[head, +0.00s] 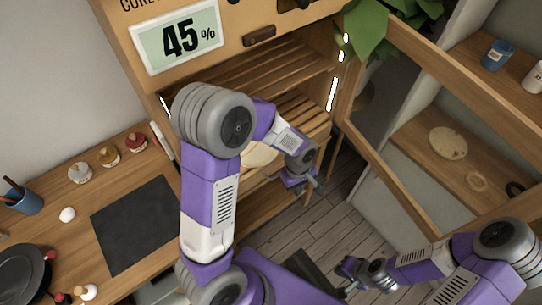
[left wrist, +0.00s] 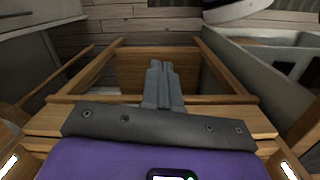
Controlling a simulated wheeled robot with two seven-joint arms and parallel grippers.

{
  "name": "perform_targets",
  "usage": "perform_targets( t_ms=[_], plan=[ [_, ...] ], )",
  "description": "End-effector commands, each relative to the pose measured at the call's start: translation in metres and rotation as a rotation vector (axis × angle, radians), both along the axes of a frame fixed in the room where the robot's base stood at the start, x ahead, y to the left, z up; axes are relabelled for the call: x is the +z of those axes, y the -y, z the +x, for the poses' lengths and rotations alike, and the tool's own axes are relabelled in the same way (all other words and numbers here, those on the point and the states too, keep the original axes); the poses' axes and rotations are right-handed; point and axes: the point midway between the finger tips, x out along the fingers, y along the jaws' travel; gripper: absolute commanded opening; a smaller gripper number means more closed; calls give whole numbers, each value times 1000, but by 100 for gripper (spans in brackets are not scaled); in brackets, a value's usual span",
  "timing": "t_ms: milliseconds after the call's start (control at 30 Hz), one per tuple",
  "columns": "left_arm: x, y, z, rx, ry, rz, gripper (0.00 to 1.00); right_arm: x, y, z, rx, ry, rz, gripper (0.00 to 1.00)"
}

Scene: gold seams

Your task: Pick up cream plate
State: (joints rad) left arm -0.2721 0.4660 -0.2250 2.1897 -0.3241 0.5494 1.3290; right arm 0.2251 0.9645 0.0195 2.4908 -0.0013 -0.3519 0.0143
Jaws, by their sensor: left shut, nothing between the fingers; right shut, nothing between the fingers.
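A cream round piece (head: 262,155), likely the cream plate, lies on a slatted shelf in the wooden cabinet. My left arm hides much of it. Another pale round plate-like piece (head: 448,142) lies on the shelf at the right. My left gripper (head: 319,186) is at the cabinet's open front, right of and below the first cream piece, shut and empty. In the left wrist view its fingers (left wrist: 158,68) are together, with no plate clearly seen there. My right gripper (head: 346,288) is shut and empty, low over the floor.
The cabinet (head: 120,35) shows a 45% display (head: 180,38). A wood-framed door (head: 385,185) stands open at right. The left worktop holds a dark mat (head: 135,222), small jars (head: 108,157) and a blue cup (head: 22,200). Plank floor (head: 300,235) is open between.

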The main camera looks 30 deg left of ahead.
Motion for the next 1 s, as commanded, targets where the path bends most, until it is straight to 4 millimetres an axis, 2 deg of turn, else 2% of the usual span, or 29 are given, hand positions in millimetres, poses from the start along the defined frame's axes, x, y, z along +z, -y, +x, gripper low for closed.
perform_targets(
  t_ms=[100, 267, 467, 800, 967, 1000],
  plan=[
    [24, -7, 7, 118, 6, 51, 0, -7, 0, 0, 0, 0, 0, 0],
    [38, -16, 10, 198, 5, 82, 0, -9, 0, 0, 0, 0, 0, 0],
    [39, -41, 19, 211, 3, 84, 0, -9, 0, 0, 1, 1, 0, 0],
    [38, -107, 47, 208, 3, 83, 0, -13, 0, 0, 1, 0, 0, 0],
    [38, -128, 56, 205, 3, 83, 0, -14, 0, 0, 0, 0, 0, 0],
    [31, -125, 54, 201, 1, 82, 0, -17, 0, 0, 1, 1, 0, 0]
  ],
)
